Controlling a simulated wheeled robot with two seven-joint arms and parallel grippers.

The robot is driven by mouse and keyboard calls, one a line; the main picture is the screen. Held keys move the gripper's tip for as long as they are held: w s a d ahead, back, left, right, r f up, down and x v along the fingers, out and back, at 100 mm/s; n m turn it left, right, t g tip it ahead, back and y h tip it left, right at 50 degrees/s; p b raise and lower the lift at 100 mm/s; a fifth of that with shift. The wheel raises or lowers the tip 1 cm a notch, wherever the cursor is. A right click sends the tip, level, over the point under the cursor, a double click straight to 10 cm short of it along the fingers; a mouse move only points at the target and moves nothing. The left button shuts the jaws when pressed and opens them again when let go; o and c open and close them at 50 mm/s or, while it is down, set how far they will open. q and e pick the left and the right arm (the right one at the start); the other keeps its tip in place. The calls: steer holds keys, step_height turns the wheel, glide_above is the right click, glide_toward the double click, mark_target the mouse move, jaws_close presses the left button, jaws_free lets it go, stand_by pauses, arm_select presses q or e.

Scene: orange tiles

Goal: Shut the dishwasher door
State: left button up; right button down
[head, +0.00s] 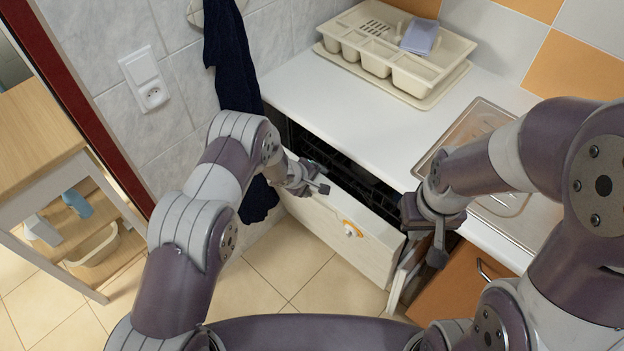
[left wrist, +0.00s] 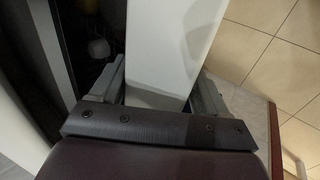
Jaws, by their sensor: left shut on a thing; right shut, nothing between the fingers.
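The dishwasher door (head: 338,226) is a cream-white panel below the counter, with an orange and white mark on its front. It stands partly open, tilted out at the top, and a dark gap with a rack shows behind it. My left gripper (head: 318,184) is at the door's upper left edge. In the left wrist view, its fingers (left wrist: 155,82) are on both sides of the white door edge (left wrist: 165,45), shut on it. My right gripper (head: 440,238) is near the door's right end, in front of the counter edge, with its fingers together and empty.
A white counter (head: 345,110) runs above the dishwasher, with a cutlery tray (head: 385,50) at the back and a metal sink (head: 480,135) at right. An orange cabinet (head: 455,290) stands right of the door. A dark towel (head: 228,60) hangs at left. Floor in front is clear.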

arm_select(q)
steer(key=shift+d+f, duration=0.1)
steer(key=o, duration=1.2)
steer(key=shift+c, duration=0.2)
steer(key=shift+w+d+f, duration=0.1)
steer(key=v, duration=1.2)
steer(key=shift+r, duration=0.3)
